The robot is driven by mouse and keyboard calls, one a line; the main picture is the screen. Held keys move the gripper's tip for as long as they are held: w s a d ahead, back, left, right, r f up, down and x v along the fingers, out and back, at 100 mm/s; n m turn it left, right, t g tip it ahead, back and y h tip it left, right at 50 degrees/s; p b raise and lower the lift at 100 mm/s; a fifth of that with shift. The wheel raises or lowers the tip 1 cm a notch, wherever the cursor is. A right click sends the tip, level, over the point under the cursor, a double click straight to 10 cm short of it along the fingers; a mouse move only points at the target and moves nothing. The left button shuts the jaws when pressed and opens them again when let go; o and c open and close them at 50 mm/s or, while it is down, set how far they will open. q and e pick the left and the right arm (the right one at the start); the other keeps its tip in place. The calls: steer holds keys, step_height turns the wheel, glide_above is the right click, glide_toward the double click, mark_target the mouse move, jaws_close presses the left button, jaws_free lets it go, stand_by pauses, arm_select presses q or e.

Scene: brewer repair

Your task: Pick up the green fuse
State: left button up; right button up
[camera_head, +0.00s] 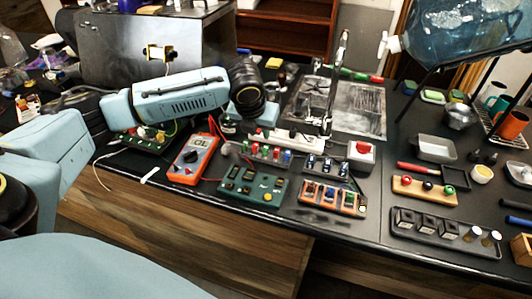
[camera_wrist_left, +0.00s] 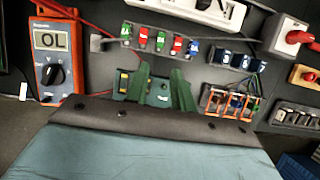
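A grey rack holds several small upright fuses in red, green and blue. A green fuse (camera_wrist_left: 160,41) stands in this rack in the left wrist view; the rack (camera_head: 262,155) also shows in the head view, where the fuses are small. My left gripper (camera_wrist_left: 160,76) has its two fingers apart with nothing between them. In the wrist view its fingertips point toward the rack, over a green circuit board (camera_wrist_left: 152,92), and they are apart from the fuses. In the head view my left wrist hides most of the gripper. My right gripper does not show.
An orange multimeter (camera_head: 193,158) reading OL lies left of the rack. A white power strip (camera_head: 290,138) lies behind it. A box with a red button (camera_head: 362,152) and an orange-framed module (camera_head: 331,198) stand to the right. Red leads run near the board.

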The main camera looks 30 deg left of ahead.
arm_select(q)
glide_above(266, 148)
steer(key=s, duration=0.3)
steer(key=f, duration=0.6)
steer(key=shift+d, duration=0.4)
steer(key=shift+w+x, duration=0.2)
steer(key=shift+x, duration=1.1)
steer(key=shift+w+x, duration=0.2)
steer(key=shift+x, duration=1.1)
steer(key=shift+a+r, duration=0.15)
steer(key=shift+a, duration=0.05)
jaws_close()
